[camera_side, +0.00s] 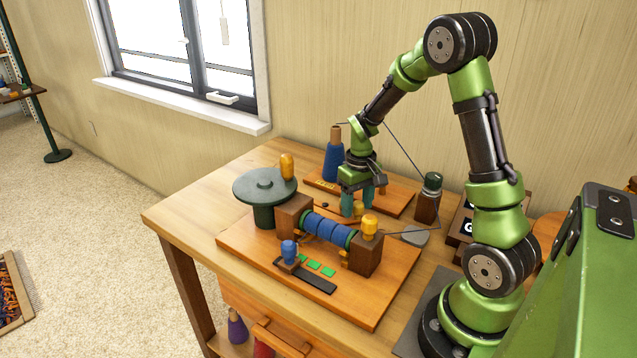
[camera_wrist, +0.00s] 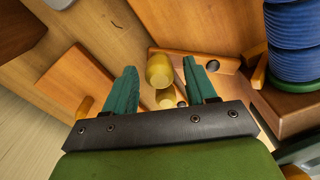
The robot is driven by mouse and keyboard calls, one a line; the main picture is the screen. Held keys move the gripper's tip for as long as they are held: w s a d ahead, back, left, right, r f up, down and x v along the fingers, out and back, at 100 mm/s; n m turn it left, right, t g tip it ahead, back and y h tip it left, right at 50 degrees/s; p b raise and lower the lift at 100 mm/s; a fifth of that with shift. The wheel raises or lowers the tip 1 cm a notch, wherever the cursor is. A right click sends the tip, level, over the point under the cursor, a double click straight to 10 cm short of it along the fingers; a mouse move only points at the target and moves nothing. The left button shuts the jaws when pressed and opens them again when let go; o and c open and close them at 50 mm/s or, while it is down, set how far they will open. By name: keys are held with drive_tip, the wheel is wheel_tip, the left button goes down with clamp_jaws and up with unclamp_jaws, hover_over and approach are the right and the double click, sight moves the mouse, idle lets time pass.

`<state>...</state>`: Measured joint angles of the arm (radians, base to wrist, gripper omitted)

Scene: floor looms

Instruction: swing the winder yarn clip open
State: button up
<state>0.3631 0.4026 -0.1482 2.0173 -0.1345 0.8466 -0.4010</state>
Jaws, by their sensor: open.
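The winder stands on a wooden board (camera_side: 375,308), with a roll of blue yarn (camera_side: 325,229) between two dark wooden blocks; the blue roll also shows at the right of the wrist view (camera_wrist: 291,40). A small yellow knob (camera_side: 359,209) stands behind the roll, probably the yarn clip's handle. In the wrist view the yellow knob (camera_wrist: 159,71) lies between the teal fingers. My gripper (camera_side: 355,204) points down over it, fingers apart, one on each side. I cannot tell whether they touch it. The clip's arm and pivot are mostly hidden.
A dark green disc (camera_side: 264,186) with an orange knob is at the left. Another yellow knob (camera_side: 369,224) tops the right block. A blue-knobbed slider (camera_side: 289,252) is in front.

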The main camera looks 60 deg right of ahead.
drive_tip(key=shift+f, duration=0.35)
drive_tip(key=shift+c, duration=0.5)
clamp_jaws()
